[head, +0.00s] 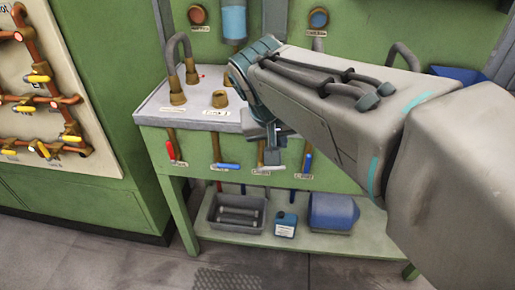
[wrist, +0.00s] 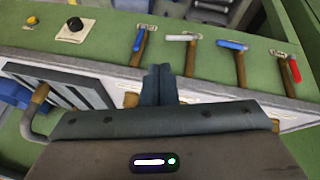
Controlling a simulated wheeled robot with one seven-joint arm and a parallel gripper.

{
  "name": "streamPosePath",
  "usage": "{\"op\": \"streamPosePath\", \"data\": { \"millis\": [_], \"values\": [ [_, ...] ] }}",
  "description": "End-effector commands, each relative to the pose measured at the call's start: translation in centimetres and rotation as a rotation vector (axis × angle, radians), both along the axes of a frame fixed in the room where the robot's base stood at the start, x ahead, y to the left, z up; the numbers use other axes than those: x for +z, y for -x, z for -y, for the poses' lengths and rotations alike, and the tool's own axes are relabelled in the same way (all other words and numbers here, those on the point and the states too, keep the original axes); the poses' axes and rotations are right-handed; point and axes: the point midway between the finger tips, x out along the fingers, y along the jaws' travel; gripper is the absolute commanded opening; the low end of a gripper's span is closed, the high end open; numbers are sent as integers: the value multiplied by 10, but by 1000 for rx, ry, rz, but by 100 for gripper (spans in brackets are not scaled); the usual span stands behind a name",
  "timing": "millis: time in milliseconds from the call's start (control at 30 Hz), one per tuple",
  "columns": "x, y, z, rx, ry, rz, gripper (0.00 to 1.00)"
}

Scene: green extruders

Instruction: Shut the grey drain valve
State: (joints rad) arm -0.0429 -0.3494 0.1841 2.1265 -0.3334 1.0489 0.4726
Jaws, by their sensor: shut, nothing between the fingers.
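The grey drain valve has a light grey lever (head: 273,168) on a short copper pipe in the green front panel of the bench. In the wrist view the grey lever (wrist: 182,37) lies crosswise to its pipe, between two blue-levered valves. My gripper (wrist: 160,82) is shut and empty, its fingers pointing toward the panel and apart from the grey lever. In the head view my gripper (head: 271,138) is partly hidden by my own arm, just above the grey valve at the bench's front edge.
A blue lever (head: 228,166) lies crosswise to the left; another blue lever (head: 307,163) and a red lever (head: 171,151) run roughly along their pipes. Copper fittings and a bent hose (head: 178,46) stand on the bench top. A grey bin (head: 213,222) and blue containers sit below.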

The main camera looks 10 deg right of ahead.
Motion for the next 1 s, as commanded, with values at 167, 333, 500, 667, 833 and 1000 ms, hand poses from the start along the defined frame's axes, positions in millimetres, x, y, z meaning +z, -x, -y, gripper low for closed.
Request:
{"op": "streamPosePath", "data": {
  "millis": [167, 333, 500, 667, 833, 1000],
  "values": [
    [-48, -22, -11, -35, 32, 43, 0],
    [-73, -41, -21, -70, 55, 87, 0],
    [-85, -53, -29, -93, 66, 121, 0],
    [-89, -58, -31, -105, 70, 136, 0],
    [-100, -65, -27, -108, 71, 137, 0],
    [-128, -80, -14, -109, 71, 135, 0]
  ]
}}
